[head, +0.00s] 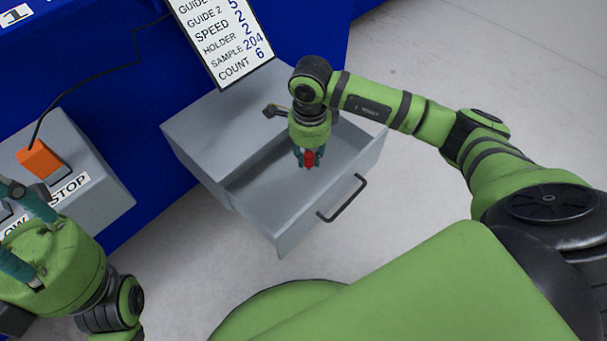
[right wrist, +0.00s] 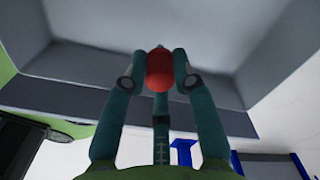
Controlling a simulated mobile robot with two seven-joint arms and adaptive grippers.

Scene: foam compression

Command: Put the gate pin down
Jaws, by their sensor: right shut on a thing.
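The gate pin shows as a red, rounded piece (head: 309,158) between the fingers of my right gripper (head: 308,156). In the right wrist view the red piece (right wrist: 159,70) sits between the teal fingertips of the right gripper (right wrist: 158,72), which are shut on it. The rest of the pin is hidden. The right gripper points down over the open grey drawer (head: 288,222); I cannot tell whether the pin touches the drawer floor. My left gripper (head: 22,222) is at the left edge of the head view, its teal fingers spread apart and nothing visible between them.
The drawer sticks out of a grey cabinet (head: 215,130) and has a dark handle (head: 342,198) on its front. A sign (head: 222,38) with numbers stands behind it. At left is a grey box (head: 88,172) with an orange block (head: 40,158) and a black cable.

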